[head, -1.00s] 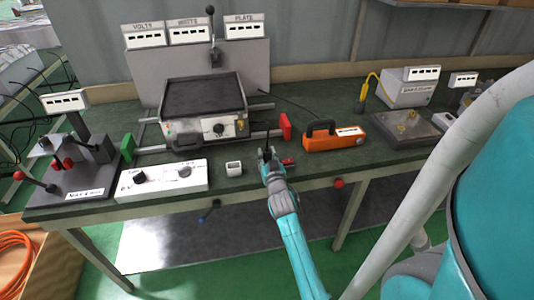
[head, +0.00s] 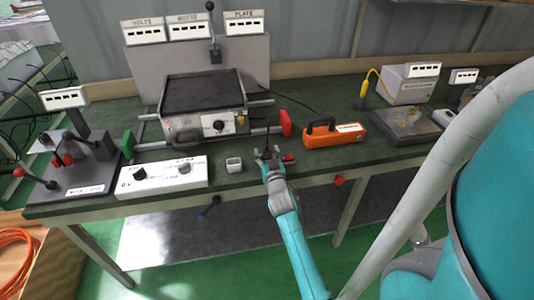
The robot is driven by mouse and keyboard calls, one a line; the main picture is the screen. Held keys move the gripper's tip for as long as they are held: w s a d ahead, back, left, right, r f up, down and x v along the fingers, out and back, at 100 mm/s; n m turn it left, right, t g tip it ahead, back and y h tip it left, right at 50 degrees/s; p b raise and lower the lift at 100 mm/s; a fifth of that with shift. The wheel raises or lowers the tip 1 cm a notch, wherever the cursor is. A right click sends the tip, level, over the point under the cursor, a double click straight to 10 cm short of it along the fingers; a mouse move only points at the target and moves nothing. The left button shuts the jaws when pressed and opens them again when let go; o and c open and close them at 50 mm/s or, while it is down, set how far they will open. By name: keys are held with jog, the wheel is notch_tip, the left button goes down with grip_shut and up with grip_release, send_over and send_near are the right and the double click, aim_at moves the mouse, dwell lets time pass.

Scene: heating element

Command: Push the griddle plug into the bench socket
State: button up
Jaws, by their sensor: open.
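The griddle (head: 203,98) stands at the back of the bench, with a dark flat plate and a knob on its front. A small white box with a grey top (head: 234,164) sits near the bench's front edge; it may be the bench socket, but I cannot tell. My gripper (head: 267,152) is open, just right of this box and apart from it, over the front edge. A thin dark upright shape (head: 268,135) shows at the fingertips; I cannot tell whether it is the plug or part of my gripper. A small red item (head: 288,158) lies just right of the fingers.
A white control box with knobs (head: 163,178) is on the left, beside a lever stand (head: 75,165). A dark cable (head: 295,101) runs behind the orange tool.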

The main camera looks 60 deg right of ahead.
jog(key=v, duration=1.2)
dwell(0.4)
jog(key=s+a+f+n+t+y, duration=0.1)
jog(key=s+a+f+n+y, duration=0.1)
jog(key=a, duration=0.5)
jog(key=s+a+f+n+t+y, duration=0.1)
jog(key=s+a+y, duration=0.1)
jog(key=a, duration=0.6)
jog(key=s+a+f+n+t+y, duration=0.1)
jog(key=s+a+f+n+y, duration=0.15)
jog(key=a, duration=0.45)
jog(key=s+a+r+n+y, duration=0.2)
jog(key=s+a+r+y, duration=0.1)
jog(key=s+a, duration=0.3)
jog(key=s+a+r+n+y, duration=0.2)
jog(key=s+a+r+y, duration=0.1)
jog(key=s+a, duration=0.4)
jog(key=shift+s+a+r+y, duration=0.25)
jog(key=shift+s+y, duration=0.4)
jog(key=shift+s, duration=1)
jog(key=shift+f+n, duration=0.1)
jog(key=shift+n, duration=0.15)
